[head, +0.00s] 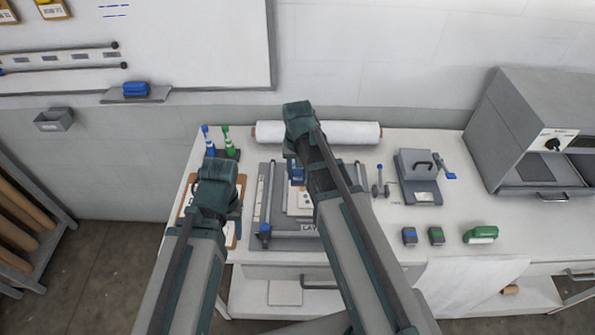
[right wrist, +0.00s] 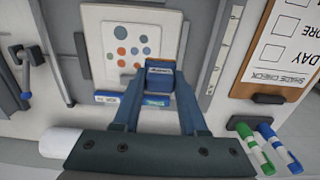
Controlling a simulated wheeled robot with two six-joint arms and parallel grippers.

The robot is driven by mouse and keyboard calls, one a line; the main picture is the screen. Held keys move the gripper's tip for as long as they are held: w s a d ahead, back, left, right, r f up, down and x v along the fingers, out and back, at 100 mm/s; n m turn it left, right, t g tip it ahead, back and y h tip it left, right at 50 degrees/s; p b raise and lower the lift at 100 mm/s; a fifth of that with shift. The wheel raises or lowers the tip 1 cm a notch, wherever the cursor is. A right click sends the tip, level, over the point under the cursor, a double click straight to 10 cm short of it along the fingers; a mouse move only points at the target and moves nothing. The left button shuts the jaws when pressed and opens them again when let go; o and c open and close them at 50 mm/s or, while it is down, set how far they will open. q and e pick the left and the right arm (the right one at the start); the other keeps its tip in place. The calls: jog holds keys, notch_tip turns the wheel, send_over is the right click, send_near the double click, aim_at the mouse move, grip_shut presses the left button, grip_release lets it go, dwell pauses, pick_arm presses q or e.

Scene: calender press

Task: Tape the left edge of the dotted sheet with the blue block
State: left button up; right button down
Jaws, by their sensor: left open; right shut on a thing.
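The block also shows in the head view (head: 297,172). I cannot tell whether it touches the sheet. My left gripper (head: 235,212) is at the board's left, by the clipboard, open; its fingers are mostly hidden.
A white roll (head: 350,132) lies at the back of the table. Blue and green markers (head: 226,138) stand back left, near the clipboard (right wrist: 285,50). A grey press (head: 418,175) and several small blocks (head: 437,236) are to the right. A grey cabinet (head: 540,130) stands far right.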

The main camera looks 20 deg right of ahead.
pick_arm(q)
jog(key=shift+f+b, duration=2.6)
jog(key=shift+f, duration=0.3)
pick_arm(e)
jog(key=shift+f, duration=2.85)
pick_arm(q)
jog(key=shift+f+b, duration=0.45)
pick_arm(e)
jog(key=shift+f, duration=0.45)
notch_tip(320, 180, up, 8)
jog(key=p, duration=0.8)
jog(key=shift+r, duration=0.1)
pick_arm(q)
notch_tip(320, 180, up, 8)
